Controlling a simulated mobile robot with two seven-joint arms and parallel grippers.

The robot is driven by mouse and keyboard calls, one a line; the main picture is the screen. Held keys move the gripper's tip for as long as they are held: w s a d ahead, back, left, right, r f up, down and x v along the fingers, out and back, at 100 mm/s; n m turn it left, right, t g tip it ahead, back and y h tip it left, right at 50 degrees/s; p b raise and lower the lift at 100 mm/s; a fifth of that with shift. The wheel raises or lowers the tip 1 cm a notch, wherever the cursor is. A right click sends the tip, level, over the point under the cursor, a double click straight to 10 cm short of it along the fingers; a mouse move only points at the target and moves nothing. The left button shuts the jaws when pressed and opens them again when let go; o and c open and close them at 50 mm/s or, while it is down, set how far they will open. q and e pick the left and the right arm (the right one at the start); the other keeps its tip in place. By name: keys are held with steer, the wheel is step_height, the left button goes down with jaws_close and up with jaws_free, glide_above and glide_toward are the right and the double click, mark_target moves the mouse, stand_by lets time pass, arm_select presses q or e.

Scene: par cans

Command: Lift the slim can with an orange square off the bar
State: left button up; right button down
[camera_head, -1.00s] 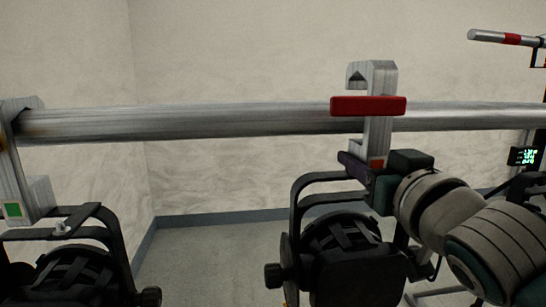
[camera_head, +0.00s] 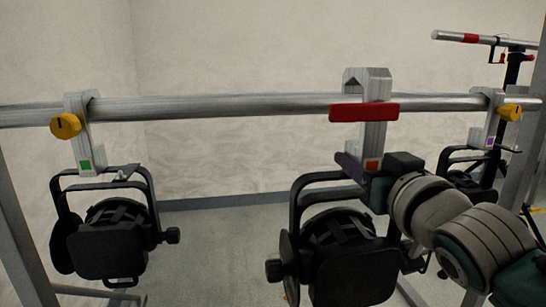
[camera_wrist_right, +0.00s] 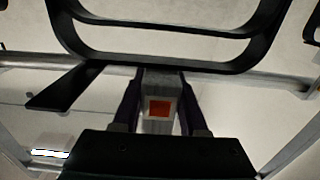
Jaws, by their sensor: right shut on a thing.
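The can with an orange square (camera_head: 345,262) is black and hangs upright in a black yoke under a grey hook clamp (camera_head: 374,135). The orange square (camera_head: 372,165) is low on the clamp; it also shows in the wrist view (camera_wrist_right: 159,109). The hook's top and mouth stand above the bar (camera_head: 230,106), and the clamp with its red bar-shaped handle (camera_head: 364,112) appears in front of the bar, nearer to me. My right gripper (camera_head: 361,170) is shut on the clamp's lower part, one finger on each side in the wrist view. My left gripper is out of view.
A can with a green square (camera_head: 105,240) hangs on the bar at left with a yellow knob (camera_head: 65,125). A can with a purple square (camera_head: 489,143) hangs at right, partly behind my arm. Grey uprights (camera_head: 22,240) stand at the sides. Open floor lies between the left and middle cans.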

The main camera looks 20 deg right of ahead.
steer(key=shift+r, duration=0.35)
stand_by(0.6)
